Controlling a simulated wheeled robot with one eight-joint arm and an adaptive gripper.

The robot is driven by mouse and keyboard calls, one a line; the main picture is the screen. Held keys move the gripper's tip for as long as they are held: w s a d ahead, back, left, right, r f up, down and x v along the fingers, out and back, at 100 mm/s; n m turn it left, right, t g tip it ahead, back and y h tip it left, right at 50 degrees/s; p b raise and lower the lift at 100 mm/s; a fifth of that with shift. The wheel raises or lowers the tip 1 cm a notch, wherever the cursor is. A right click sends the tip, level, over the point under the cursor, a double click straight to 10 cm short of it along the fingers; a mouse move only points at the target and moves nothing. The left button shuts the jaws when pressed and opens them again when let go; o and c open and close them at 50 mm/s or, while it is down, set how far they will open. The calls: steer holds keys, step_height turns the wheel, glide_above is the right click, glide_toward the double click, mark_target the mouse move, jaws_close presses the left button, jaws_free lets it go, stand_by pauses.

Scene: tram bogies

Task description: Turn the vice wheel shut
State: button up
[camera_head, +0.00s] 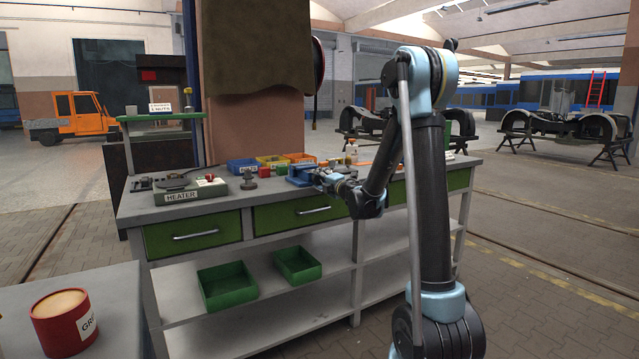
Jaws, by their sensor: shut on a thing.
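The blue vice (301,173) sits on the grey workbench (222,207), near the middle of its top. My gripper (325,178) is at the vice's right front side, at the end of my bent arm. It is shut on the vice wheel, which is mostly hidden behind the fingers. The view is too small to tell how far apart the vice jaws are.
A green heater (187,192) with a red knob stands left on the bench. Blue (242,165), yellow (272,161) and orange (299,158) bins line the back. Green trays (227,286) lie on the lower shelf. A red tin (64,322) stands on a nearer table.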

steer(key=shift+d+m, duration=0.2)
steer(key=shift+m, duration=0.8)
steer(key=shift+f, duration=0.1)
steer(key=o, duration=1.1)
steer(key=shift+a, duration=0.1)
steer(key=shift+c, duration=0.2)
steer(key=v, duration=1.2)
